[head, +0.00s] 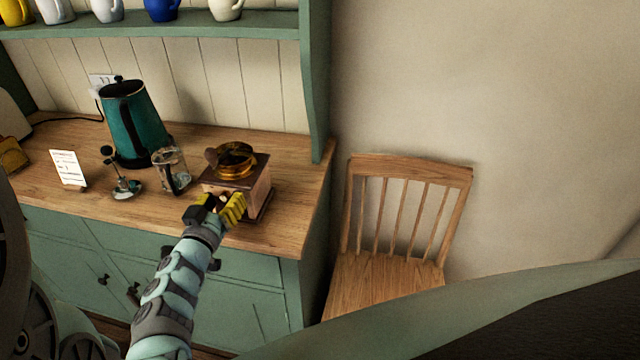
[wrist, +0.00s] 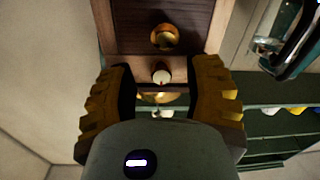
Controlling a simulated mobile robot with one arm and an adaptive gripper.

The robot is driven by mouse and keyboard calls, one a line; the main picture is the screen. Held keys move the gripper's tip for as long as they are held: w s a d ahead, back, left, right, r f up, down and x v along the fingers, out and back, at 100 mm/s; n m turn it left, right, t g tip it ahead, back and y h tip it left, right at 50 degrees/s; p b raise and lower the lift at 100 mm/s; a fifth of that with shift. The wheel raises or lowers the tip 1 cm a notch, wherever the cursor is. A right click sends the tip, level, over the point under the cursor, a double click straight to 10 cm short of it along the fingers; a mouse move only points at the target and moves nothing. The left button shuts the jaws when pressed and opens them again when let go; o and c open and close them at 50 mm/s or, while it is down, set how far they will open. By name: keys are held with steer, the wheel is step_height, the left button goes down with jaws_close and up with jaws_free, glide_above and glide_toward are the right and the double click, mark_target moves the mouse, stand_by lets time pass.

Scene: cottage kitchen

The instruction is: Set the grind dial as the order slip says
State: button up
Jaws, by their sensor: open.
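The coffee grinder (head: 258,190) is a wooden box with a brass top and a crank, near the right end of the counter. My gripper (head: 219,203) is at its front face, open, with yellow fingers. In the wrist view my gripper (wrist: 162,78) has its fingers on either side of a small pale round knob (wrist: 161,76), with gaps on both sides. A round brass fitting (wrist: 164,38) shows on the wood beyond it. I cannot tell which part is the grind dial, and no scale is readable. The order slip (head: 67,168) stands at the left; its writing is too small to read.
A glass jug (head: 171,168) and a small stand with dark round parts (head: 122,187) are left of the grinder. A teal kettle (head: 133,125) stands behind them. A wooden chair (head: 395,240) is right of the counter. Mugs (head: 162,10) line the shelf above.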

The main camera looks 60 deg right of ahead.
steer(key=shift+o, duration=0.4)
steer(key=shift+a, duration=0.1)
jaws_close()
